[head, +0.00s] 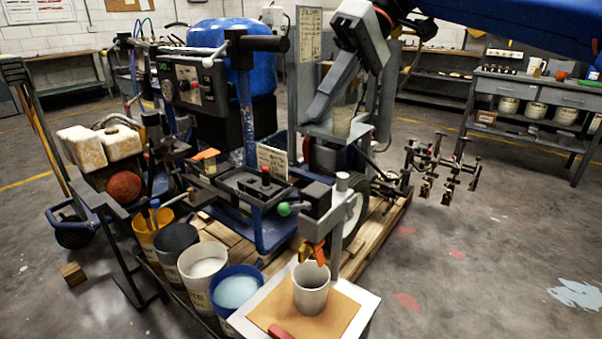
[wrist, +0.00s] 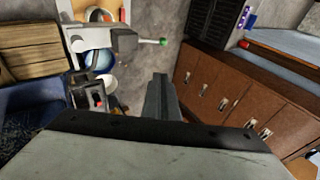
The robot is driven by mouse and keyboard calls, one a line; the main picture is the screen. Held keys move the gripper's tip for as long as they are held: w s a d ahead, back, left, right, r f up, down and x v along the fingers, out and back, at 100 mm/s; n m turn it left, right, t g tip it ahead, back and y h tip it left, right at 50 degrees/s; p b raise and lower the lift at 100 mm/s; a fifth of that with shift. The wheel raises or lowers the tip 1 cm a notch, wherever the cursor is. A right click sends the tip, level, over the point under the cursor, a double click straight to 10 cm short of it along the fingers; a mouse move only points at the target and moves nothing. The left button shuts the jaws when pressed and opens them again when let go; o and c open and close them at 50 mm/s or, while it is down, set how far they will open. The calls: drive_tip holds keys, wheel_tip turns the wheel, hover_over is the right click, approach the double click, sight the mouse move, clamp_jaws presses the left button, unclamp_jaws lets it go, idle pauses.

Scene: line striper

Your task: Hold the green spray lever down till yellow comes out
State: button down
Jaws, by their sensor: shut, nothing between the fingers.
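The green spray lever knob (head: 284,209) sits on a short rod at the left side of a grey block (head: 317,201) on the line striper. In the wrist view the green knob (wrist: 163,41) shows above my fingertips, at the end of its rod. My gripper (head: 317,112) is shut and empty, up in the air above the knob and apart from it; its closed fingers (wrist: 160,82) show in the wrist view. Below the block, an orange spray tip (head: 318,252) points down over a grey cup (head: 310,290). No yellow stream is visible; the cup's inside looks grey.
The cup stands on a brown board on a white tray (head: 362,315). Several paint buckets, including a blue one (head: 236,290), stand to its left. A clear jar (head: 342,120) on a grey shelf is close to my gripper. Floor (head: 450,280) at right is open.

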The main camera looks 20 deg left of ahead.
drive_tip(key=shift+a+f, duration=0.1)
idle(0.3)
hover_over(295, 206)
drive_tip(key=w+a, duration=0.1)
drive_tip(key=w, duration=0.1)
wheel_tip(295, 206, down, 9)
drive_tip(key=shift+s+d+f, duration=0.15)
drive_tip(key=shift+s+f, duration=0.4)
drive_tip(key=shift+s, duration=0.05)
